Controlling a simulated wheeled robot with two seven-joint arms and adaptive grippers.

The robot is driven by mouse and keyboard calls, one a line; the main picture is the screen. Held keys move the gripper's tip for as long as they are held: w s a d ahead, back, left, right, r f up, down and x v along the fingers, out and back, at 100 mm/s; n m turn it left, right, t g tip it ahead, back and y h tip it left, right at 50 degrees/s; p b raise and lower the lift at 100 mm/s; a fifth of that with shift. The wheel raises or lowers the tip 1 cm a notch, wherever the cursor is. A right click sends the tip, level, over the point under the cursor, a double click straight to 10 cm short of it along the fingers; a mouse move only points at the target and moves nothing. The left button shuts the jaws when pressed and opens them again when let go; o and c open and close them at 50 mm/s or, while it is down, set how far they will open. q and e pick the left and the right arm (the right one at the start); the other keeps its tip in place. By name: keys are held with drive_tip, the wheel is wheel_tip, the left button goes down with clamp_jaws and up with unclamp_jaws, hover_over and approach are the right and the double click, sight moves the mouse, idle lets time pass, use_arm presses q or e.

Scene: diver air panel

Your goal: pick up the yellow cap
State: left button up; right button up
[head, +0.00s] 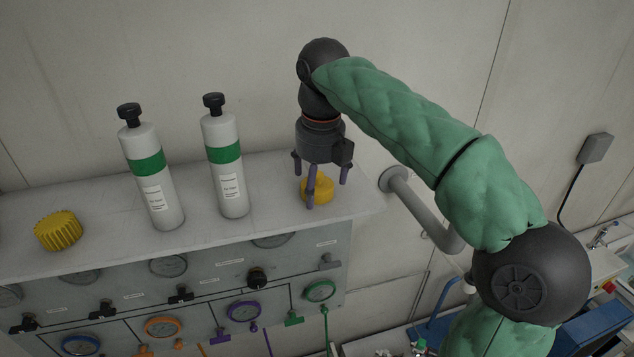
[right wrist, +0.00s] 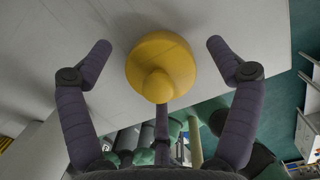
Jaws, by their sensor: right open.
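A smooth yellow piece, a round disc with a rounded knob (head: 322,186), sits on the grey shelf top near its right end. It also shows in the right wrist view (right wrist: 165,62). My right gripper (head: 319,187) points down over it, open, its fingers spread around the piece. In the right wrist view, two fingers stand apart to its left and right, and a third is below it. I cannot tell whether any finger touches it. A ribbed yellow cap (head: 58,231) lies at the left of the shelf, away from my gripper. My left gripper is not in view.
Two white cylinders with green bands (head: 153,180) (head: 226,170) and black tops stand on the shelf (head: 270,195) left of my right gripper. A gauge panel (head: 215,270) is below the shelf's front edge. A grey pipe (head: 420,205) bends from the wall at right.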

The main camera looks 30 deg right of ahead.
drive_tip(key=shift+s, duration=0.1)
drive_tip(key=c, duration=1)
drive_tip(key=shift+c, duration=0.2)
drive_tip(key=shift+r, duration=0.15)
